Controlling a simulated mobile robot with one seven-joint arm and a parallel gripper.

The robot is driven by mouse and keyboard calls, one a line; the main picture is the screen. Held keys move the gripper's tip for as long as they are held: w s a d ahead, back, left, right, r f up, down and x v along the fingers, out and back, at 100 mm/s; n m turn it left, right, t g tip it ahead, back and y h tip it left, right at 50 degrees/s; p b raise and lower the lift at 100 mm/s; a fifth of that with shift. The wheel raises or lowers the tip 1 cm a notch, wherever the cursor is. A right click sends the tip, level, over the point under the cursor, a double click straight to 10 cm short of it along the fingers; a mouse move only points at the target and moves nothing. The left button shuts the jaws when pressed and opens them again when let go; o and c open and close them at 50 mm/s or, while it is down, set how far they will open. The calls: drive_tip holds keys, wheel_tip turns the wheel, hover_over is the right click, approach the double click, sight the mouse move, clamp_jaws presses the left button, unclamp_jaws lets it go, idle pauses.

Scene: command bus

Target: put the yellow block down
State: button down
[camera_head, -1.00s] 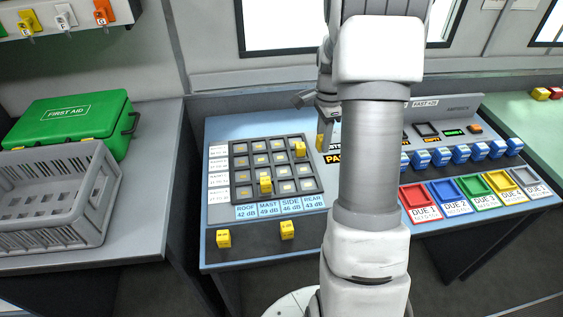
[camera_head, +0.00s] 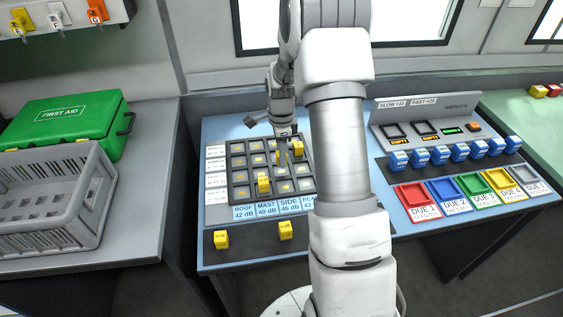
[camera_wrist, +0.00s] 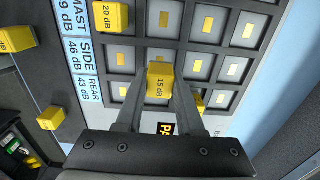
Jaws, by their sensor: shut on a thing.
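My gripper (camera_head: 284,160) is over the grid board (camera_head: 232,193), near its right-middle cells. In the wrist view my gripper (camera_wrist: 159,95) is shut on the yellow block (camera_wrist: 159,84) marked 15 dB, whose label faces the camera. The block appears over the cells; I cannot tell whether it touches the board. In the head view the fingers mostly hide it. Another yellow block (camera_head: 263,184) stands in a lower cell of the grid; in the wrist view a block marked 20 dB (camera_wrist: 111,17) is at the top. One more yellow block (camera_wrist: 198,104) is partly behind the right finger.
Two yellow blocks, one at front left (camera_head: 221,239) and one to its right (camera_head: 286,230), lie on the dark front strip. Blue blocks (camera_head: 440,155) and coloured DUE trays (camera_head: 411,194) are at right. A grey crate (camera_head: 60,210) and green first aid box (camera_head: 70,118) stand left.

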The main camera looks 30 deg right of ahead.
drive_tip(key=shift+f+b, duration=0.35)
drive_tip(key=shift+f, duration=1.45)
drive_tip(key=c, duration=0.5)
unclamp_jaws()
drive_tip(key=shift+r, duration=0.1)
drive_tip(key=shift+r, duration=0.1)
